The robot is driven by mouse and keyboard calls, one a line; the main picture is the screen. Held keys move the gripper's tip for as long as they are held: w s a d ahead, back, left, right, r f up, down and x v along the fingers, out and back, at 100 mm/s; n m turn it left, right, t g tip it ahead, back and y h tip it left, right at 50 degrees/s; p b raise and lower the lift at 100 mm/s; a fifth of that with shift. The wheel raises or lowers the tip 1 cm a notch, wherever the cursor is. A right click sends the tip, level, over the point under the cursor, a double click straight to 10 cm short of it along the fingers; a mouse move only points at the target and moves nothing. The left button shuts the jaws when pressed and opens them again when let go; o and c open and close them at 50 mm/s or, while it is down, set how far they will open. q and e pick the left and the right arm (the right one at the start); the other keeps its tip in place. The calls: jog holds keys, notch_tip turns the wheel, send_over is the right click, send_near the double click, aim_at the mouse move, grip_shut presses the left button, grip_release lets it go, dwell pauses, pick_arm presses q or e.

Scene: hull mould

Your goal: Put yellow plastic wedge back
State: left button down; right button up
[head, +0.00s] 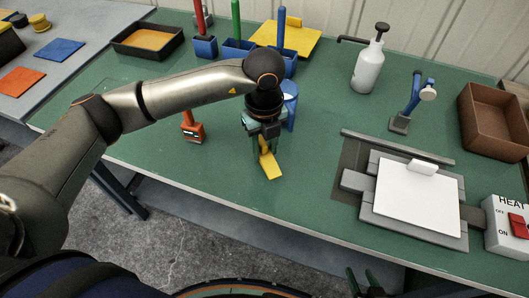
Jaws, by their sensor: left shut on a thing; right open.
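The yellow plastic wedge (269,166) is in the head view near the middle of the green table. My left gripper (263,147) points down from above and is shut on the wedge's upper part, so that part is partly hidden. The wedge's lower end points down toward the table's front edge; I cannot tell whether it touches the table. My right gripper (363,281) is at the bottom edge, in front of the table. Its two green fingers are apart, with nothing seen between them.
A blue cup (290,108) stands close behind my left gripper. An orange tool (192,130) is to its left. A black tray (120,43), blue holders (205,47) and a yellow board (305,42) are behind. A white-covered plate (415,205) lies right, near a brown bin (500,138).

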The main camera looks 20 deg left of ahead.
aim_at(265, 145)
pick_arm(q)
jog(key=shift+f, duration=1.2)
jog(key=shift+f, duration=0.1)
jog(key=c, duration=0.5)
grip_release()
notch_tip(265, 145, up, 12)
jog(key=shift+r, duration=0.15)
